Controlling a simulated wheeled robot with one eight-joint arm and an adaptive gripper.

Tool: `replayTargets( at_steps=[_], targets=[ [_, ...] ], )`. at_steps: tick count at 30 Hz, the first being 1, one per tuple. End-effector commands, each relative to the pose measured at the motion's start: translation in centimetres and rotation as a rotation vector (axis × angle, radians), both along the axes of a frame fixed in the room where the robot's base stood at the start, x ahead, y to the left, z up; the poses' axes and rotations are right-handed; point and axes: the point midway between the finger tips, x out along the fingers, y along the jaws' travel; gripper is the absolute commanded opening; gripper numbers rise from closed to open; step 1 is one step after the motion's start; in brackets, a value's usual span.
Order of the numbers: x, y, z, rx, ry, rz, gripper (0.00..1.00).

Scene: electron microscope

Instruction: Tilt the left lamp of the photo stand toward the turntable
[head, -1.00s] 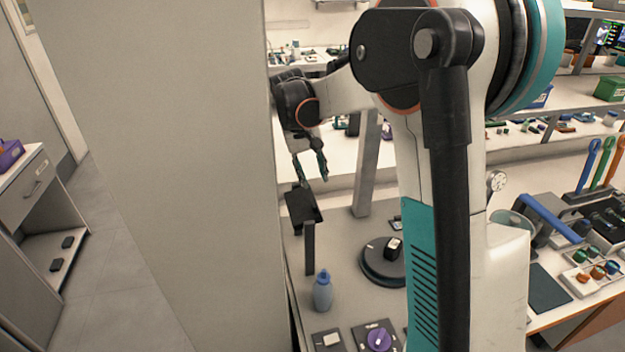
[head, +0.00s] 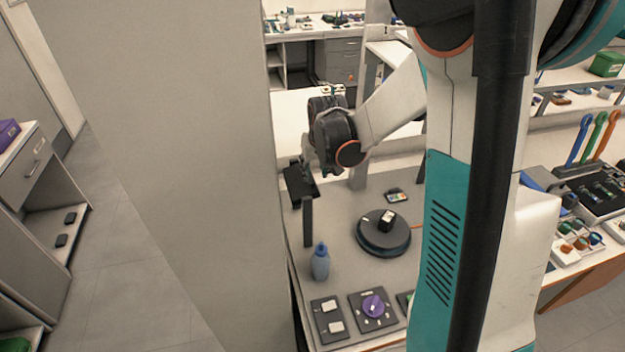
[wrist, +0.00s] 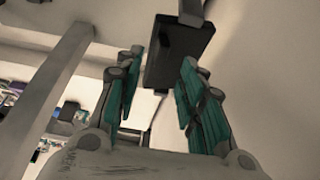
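The left lamp (head: 299,186) is a black rectangular panel on a short dark post (head: 308,222), at the left edge of the grey table. In the wrist view my gripper (wrist: 162,60) is open, with teal-padded fingers apart. The lamp panel (wrist: 178,58) shows ahead of and partly between the fingertips, nearer the right finger. I cannot tell whether they touch. In the head view my gripper's fingers are largely hidden close behind the lamp.
A blue bottle (head: 320,263) stands in front of the lamp post. Control panels with a purple dial (head: 373,306) lie at the table's front. A grey upright (wrist: 58,90) stands left in the wrist view.

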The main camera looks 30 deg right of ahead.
Motion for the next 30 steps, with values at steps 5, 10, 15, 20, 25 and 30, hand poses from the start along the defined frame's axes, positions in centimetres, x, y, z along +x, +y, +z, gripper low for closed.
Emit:
replayTargets(
  at_steps=[5, 10, 15, 20, 25, 30],
  targets=[
    [1.2, -0.2, -3.0, 0.0, 0.0, 0.0, 0.36],
    [2.0, -0.4, -4.8, 0.0, 0.0, 0.0, 0.36],
    [2.3, -0.5, -5.7, 0.0, 0.001, 0.0, 0.36],
    [2.4, -0.5, -5.9, 0.0, 0.001, 0.0, 0.36],
    [2.4, -0.5, -5.8, 0.0, 0.001, 0.0, 0.31],
    [2.4, -0.5, -5.8, 0.0, 0.001, 0.0, 0.0]
  ],
)
